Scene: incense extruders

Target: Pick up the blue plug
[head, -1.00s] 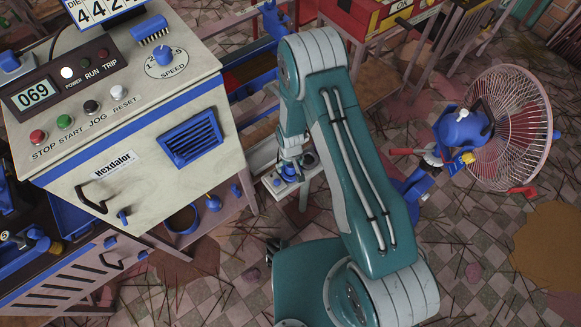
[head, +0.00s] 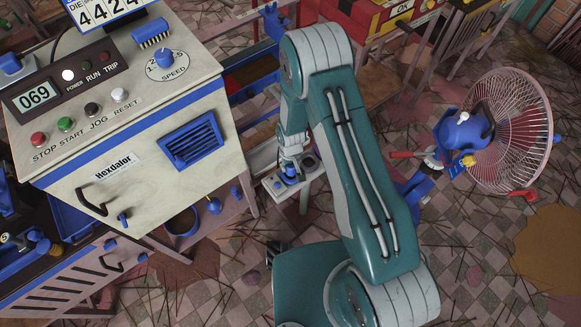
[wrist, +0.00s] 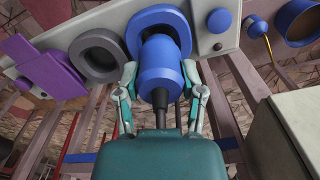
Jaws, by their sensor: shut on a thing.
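The blue plug (wrist: 159,70) is a stepped blue cylinder in the middle of the wrist view. My gripper (wrist: 160,86) has one finger on each side of it and is shut on it. Behind the plug is a blue ring (wrist: 140,18) with a dark opening, on a pale narrow board (wrist: 66,38). I cannot tell whether the plug's far end is in the opening or clear of it. In the head view my gripper (head: 290,163) points down at the board, and the plug (head: 289,172) shows small and partly hidden.
On the board beside the blue ring are a grey ring (wrist: 98,54) and purple blocks (wrist: 47,73). The pale control cabinet (head: 120,165) stands close on the left in the head view. A pink fan (head: 508,130) stands on the right.

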